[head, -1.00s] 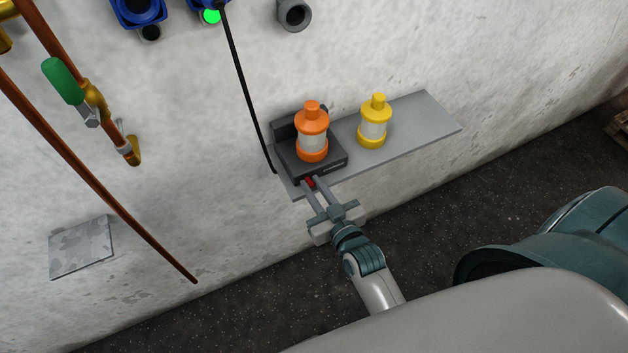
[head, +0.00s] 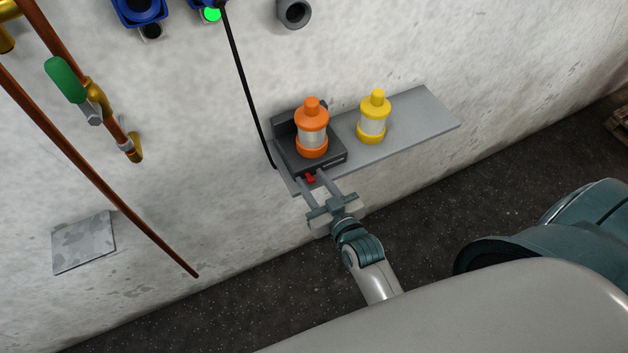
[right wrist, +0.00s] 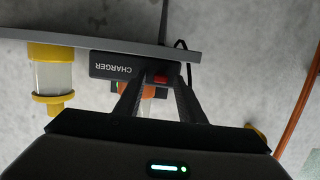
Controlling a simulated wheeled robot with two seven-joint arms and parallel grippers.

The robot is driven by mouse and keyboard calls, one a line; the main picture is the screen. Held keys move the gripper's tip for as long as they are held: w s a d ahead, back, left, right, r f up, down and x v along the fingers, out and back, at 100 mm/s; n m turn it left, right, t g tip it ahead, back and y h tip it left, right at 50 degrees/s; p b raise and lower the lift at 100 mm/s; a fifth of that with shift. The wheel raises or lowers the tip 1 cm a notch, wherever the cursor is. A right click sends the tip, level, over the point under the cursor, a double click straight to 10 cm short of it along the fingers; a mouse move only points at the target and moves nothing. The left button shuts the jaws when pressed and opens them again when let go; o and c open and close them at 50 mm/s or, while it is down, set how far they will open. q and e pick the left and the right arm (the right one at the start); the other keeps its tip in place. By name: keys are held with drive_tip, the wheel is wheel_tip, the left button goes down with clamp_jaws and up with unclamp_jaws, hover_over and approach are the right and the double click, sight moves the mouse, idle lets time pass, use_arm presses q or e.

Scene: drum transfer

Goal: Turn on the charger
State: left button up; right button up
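The charger (head: 296,163) is a dark grey box on the wall shelf, with a red switch (head: 310,178) on its front. An orange-capped lamp-like canister (head: 312,140) stands on it. My right gripper (head: 314,177) is at the charger's front, with its two fingers apart, one on each side of the switch. In the right wrist view the charger's label (right wrist: 113,69) is upside down, and the red switch (right wrist: 160,79) shows between the spread fingertips. I cannot tell whether a finger touches it. My left gripper is out of view.
A yellow canister (head: 373,119) stands on the grey shelf (head: 425,118) to the right of the charger. A black cable (head: 245,85) hangs down at the charger's left. Copper pipes (head: 95,175) with a green-handled valve (head: 66,80) run along the left wall.

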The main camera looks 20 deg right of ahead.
drive_tip(key=shift+s, duration=0.15)
drive_tip(key=shift+s+b, duration=0.35)
drive_tip(key=shift+s, duration=0.2)
use_arm(q)
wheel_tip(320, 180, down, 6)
drive_tip(key=b, duration=0.5)
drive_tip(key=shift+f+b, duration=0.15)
drive_tip(key=shift+b, duration=0.2)
use_arm(e)
drive_tip(key=v, duration=1.6)
drive_tip(key=shift+r, duration=0.15)
